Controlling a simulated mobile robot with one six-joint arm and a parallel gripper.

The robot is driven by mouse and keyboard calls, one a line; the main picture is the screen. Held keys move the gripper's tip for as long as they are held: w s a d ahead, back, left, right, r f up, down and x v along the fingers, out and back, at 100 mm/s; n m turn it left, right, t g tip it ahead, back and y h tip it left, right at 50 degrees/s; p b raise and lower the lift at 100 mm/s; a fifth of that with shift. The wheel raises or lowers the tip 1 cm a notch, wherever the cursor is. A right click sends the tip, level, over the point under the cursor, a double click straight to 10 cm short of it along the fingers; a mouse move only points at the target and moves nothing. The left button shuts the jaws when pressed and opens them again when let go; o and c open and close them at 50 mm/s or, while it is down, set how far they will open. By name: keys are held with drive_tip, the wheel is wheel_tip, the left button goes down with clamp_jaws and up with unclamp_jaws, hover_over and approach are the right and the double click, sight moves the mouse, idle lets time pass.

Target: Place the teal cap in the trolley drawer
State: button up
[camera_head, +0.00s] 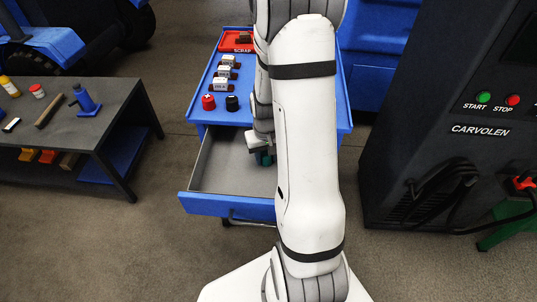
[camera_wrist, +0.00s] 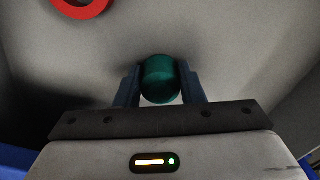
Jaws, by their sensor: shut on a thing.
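The teal cap (camera_wrist: 160,76) is between the two fingers of my gripper (camera_wrist: 160,90) in the wrist view. My gripper is shut on it. In the head view my gripper (camera_head: 262,152) is low over the open trolley drawer (camera_head: 222,168), and a bit of teal shows at its fingers. The drawer is pulled out toward me and has a grey inside and a blue front. My arm hides its right part. I cannot tell whether the cap touches the drawer floor.
A red ring-shaped thing (camera_wrist: 82,6) is in the drawer at the top left of the wrist view. The trolley top (camera_head: 240,75) holds a red scrap tray (camera_head: 228,44), several small labelled blocks, a red knob (camera_head: 208,102) and a black knob (camera_head: 232,103). A dark bench (camera_head: 75,130) stands left, a black machine (camera_head: 450,150) right.

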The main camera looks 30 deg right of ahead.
sight(266, 154)
drive_tip(key=shift+f, duration=0.15)
drive_tip(key=shift+o, duration=1.2)
drive_tip(key=o, duration=0.4)
drive_tip(key=shift+o, duration=0.2)
wheel_tip(266, 154, up, 12)
drive_tip(key=p, duration=0.1)
drive_tip(key=s+a+r+n+t, duration=0.2)
drive_tip(key=s+a+r, duration=0.9)
drive_tip(key=s+a, duration=0.1)
drive_tip(key=shift+s, duration=0.2)
